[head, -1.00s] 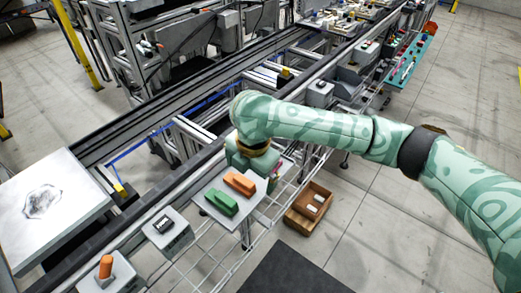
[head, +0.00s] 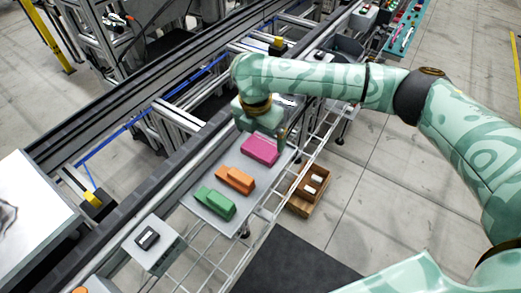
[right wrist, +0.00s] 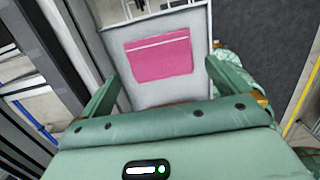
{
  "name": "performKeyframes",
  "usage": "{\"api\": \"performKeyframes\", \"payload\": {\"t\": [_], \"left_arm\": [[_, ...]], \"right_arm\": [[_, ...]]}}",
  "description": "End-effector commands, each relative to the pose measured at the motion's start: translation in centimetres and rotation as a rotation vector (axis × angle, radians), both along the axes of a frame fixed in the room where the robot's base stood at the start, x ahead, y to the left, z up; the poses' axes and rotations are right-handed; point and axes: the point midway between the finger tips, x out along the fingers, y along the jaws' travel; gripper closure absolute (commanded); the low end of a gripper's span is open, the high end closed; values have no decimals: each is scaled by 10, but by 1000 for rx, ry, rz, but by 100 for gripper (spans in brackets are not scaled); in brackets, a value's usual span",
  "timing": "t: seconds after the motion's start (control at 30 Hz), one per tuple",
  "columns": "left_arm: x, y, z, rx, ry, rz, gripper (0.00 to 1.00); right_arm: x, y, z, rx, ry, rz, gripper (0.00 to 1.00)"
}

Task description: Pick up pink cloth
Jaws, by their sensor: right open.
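The pink cloth (head: 260,150) is a folded rectangle lying on a light grey plate (head: 209,176), beside an orange cloth (head: 235,180) and a green cloth (head: 215,204). My right gripper (head: 264,121) is just behind the pink cloth in the head view, partly hidden by its own body. In the right wrist view the open fingers (right wrist: 162,72) stand apart, one on each side of the pink cloth (right wrist: 158,60). Nothing is between them in contact that I can see. My left gripper is not in view.
A grey block with a black item (head: 148,239) stands left of the plate. A brown box (head: 311,181) with white pieces sits low at the right, beyond the wire rack (head: 252,228). Dark conveyor rails (head: 130,185) run behind the plate.

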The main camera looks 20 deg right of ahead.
Motion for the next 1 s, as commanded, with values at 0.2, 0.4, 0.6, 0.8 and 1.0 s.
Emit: {"api": "performKeyframes", "payload": {"t": [0.2,0.4,0.6,0.8,1.0], "left_arm": [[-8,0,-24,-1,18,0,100],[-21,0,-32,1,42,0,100],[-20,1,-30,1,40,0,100],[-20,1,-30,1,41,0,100],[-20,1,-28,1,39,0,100]], "right_arm": [[3,-2,-36,0,6,-1,0],[5,-5,-52,0,0,1,0],[5,-5,-49,0,-2,0,11],[5,-5,-49,0,-1,0,32],[5,-5,-45,0,-3,0,32]]}}
